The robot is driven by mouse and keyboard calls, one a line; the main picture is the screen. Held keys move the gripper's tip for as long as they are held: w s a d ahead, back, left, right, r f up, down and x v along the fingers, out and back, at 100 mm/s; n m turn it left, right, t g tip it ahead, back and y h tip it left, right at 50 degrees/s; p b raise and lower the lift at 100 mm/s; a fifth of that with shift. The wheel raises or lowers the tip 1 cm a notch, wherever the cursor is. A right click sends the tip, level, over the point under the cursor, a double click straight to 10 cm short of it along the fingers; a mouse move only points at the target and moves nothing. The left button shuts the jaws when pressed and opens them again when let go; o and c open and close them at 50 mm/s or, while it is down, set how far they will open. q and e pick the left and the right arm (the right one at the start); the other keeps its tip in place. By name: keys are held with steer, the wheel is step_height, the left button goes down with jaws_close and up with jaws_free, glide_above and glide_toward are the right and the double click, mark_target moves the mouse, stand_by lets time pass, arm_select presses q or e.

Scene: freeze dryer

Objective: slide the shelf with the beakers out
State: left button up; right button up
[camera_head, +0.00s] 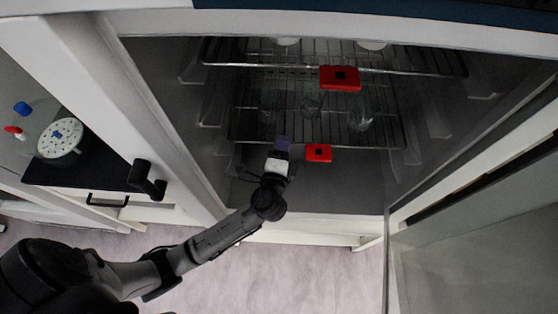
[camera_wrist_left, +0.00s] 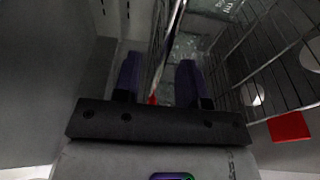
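The lower wire shelf (camera_head: 240,127) is inside the open cabinet and carries several clear glass beakers (camera_head: 311,98). A red tag (camera_head: 318,152) is on its front edge. My left gripper (camera_head: 282,146) is at that front edge, just left of the red tag. In the left wrist view, the two purple fingers of the left gripper (camera_wrist_left: 158,80) are apart. The shelf, seen nearly edge-on, runs between them without clear contact. Blurred glass (camera_wrist_left: 186,44) shows beyond. My right gripper is not in view.
The upper wire shelf (camera_head: 420,68) has its own red tag (camera_head: 340,78) and white objects (camera_head: 372,44) on it. The cabinet's glass door (camera_head: 475,240) stands open at right.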

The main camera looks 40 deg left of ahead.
arm_select(q)
steer(key=shift+x, duration=1.65)
jaws_close()
